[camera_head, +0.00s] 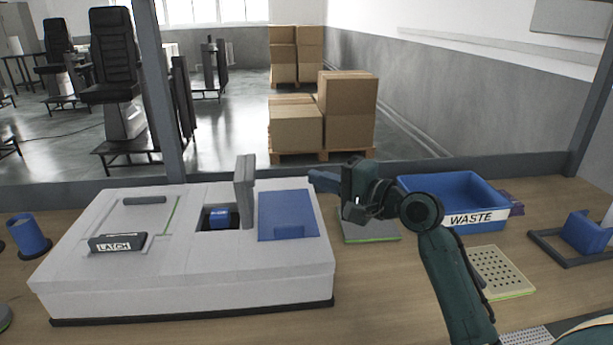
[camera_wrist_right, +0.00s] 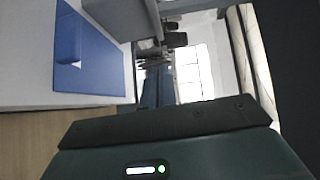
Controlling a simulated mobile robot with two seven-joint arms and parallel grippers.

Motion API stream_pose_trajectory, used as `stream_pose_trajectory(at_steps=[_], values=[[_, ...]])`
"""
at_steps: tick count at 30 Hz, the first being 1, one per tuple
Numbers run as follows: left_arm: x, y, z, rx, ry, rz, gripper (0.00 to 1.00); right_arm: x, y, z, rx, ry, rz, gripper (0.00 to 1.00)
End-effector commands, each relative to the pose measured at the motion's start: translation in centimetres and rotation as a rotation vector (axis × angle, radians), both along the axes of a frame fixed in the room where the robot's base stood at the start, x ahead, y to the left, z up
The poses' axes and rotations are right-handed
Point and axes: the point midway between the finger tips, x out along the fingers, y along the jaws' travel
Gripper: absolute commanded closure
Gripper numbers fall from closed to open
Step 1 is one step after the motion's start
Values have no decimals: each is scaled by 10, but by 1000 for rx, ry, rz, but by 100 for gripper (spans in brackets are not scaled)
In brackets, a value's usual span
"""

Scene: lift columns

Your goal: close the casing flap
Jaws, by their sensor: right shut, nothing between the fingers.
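The casing (camera_head: 180,290) is a wide, light grey box on the bench. Its grey flap (camera_head: 245,178) stands upright beside a square opening with a blue part (camera_head: 219,217) inside. What looks like the flap's grey edge also shows at the top of the right wrist view (camera_wrist_right: 118,15). My right gripper (camera_head: 318,181) is to the right of the flap, apart from it, above the casing's right end. Its blue fingers are shut and empty, and they also show in the right wrist view (camera_wrist_right: 157,85). My left gripper is not in view.
A blue panel (camera_head: 287,210) lies right of the opening. A black latch block (camera_head: 117,243) sits on the casing's left part. A blue waste bin (camera_head: 484,222), a perforated plate (camera_head: 500,270) and a blue cup (camera_head: 28,236) stand on the bench (camera_head: 400,300).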

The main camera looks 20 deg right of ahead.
Motion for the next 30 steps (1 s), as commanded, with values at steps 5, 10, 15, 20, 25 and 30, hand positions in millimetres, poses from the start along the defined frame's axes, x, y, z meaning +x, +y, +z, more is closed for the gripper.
stream_pose_trajectory(at_steps=[5,10,15,20,25,30], values=[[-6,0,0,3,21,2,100,35,20,1,3,-1,2,100],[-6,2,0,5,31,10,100,66,37,-1,1,-1,1,100],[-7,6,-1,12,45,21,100,74,62,-3,-1,1,2,100],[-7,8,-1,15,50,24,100,78,73,-5,-3,1,0,100],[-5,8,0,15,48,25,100,78,77,-6,-3,-1,0,100],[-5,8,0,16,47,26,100,78,76,-6,-3,-1,0,100]])
